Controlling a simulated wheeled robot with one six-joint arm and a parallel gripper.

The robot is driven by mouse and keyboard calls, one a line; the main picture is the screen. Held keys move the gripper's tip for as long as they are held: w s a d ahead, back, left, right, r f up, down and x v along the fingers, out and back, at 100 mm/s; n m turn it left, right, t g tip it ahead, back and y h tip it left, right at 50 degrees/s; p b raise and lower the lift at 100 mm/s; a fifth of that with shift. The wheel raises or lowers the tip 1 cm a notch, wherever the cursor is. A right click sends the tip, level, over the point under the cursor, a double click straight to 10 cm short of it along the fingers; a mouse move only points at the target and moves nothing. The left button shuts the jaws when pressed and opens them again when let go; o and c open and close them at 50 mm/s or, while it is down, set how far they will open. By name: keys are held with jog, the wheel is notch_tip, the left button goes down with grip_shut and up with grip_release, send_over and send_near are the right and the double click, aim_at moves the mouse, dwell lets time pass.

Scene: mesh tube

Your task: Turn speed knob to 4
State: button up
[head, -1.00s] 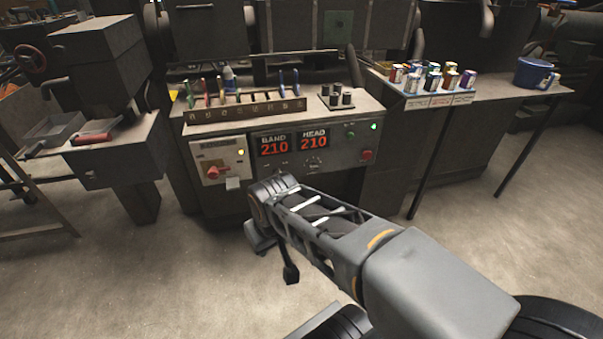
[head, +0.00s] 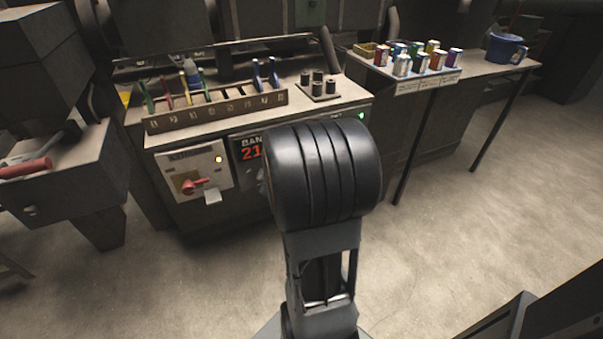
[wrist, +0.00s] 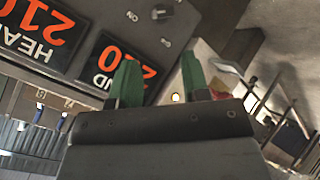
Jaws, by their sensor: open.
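In the wrist view the panel appears turned nearly upside down. My gripper (wrist: 160,76) is open and empty, with two green fingers apart. The fingers show below the knob in the picture and partly cover the BAND display (wrist: 125,65). No contact with the knob shows. In the head view my arm hides the knob and the gripper.
A red rotary switch (head: 193,187) and a yellow light (head: 219,159) sit on the light panel left of the displays. A tool rack (head: 215,108) stands on the machine top.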

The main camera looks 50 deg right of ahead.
jog(key=s+d+f+n+t+h+b, duration=0.25)
jog(key=s+d+f+n+t, duration=0.45)
jog(key=d+f, duration=0.5)
jog(key=d+r+b+x, duration=0.1)
jog(key=r+x, duration=0.1)
jog(key=x, duration=1)
jog(key=shift+d+r+m+b, duration=0.15)
jog(key=shift+d+m+b, duration=0.2)
jog(key=shift+m+b, duration=0.05)
grip_shut()
